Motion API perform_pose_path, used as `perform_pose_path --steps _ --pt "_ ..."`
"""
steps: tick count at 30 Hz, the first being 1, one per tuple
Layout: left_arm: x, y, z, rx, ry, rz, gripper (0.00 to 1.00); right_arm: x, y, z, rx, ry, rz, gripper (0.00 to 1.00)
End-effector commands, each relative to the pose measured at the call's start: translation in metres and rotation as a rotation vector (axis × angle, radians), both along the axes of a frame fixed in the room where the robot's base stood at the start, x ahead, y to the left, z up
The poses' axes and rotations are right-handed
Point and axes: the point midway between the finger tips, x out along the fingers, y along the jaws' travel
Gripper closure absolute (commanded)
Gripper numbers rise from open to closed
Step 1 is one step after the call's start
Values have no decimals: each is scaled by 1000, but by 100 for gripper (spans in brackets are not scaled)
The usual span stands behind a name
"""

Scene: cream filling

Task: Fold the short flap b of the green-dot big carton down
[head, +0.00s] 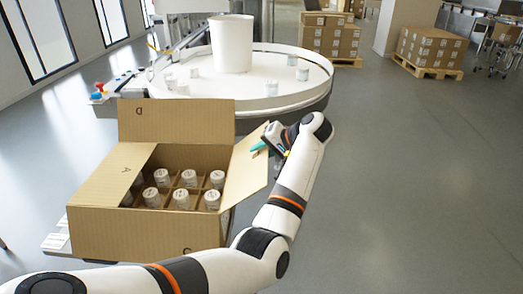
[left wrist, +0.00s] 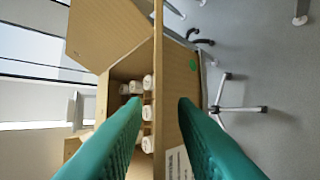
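The big carton (head: 145,233) stands open with small white-lidded jars (head: 162,177) in its dividers. The right-hand short flap (head: 246,168), which I take for flap b, slants up and outward; its letter does not show. Flap A (head: 105,185) at the left slants inward, flap D (head: 176,122) stands up at the back, and the letter C shows low at the front. My left gripper (head: 258,147) is at the right flap's upper edge. In the left wrist view its teal fingers (left wrist: 160,108) are apart, with the flap's edge between them. A green dot (left wrist: 192,65) shows on the carton.
A round white table (head: 275,102) with a large white tub (head: 232,44) and several jars stands behind the carton. Stacked cartons on pallets (head: 430,50) are far off at the right.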

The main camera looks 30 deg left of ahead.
Motion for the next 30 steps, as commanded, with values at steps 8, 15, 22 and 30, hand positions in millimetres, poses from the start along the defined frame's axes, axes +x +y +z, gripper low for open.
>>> perform_pose_path --steps 8,15,22,30 --pt "0 2 -2 0 0 0 75 0 10 0 12 0 0 100" --pt "0 2 -1 0 -1 -1 100 0 7 0 8 0 2 100" --pt "0 2 -1 0 -1 -1 100 0 3 0 4 0 3 100" --pt "0 1 -1 -1 -1 -1 100 0 2 0 2 -1 4 100"
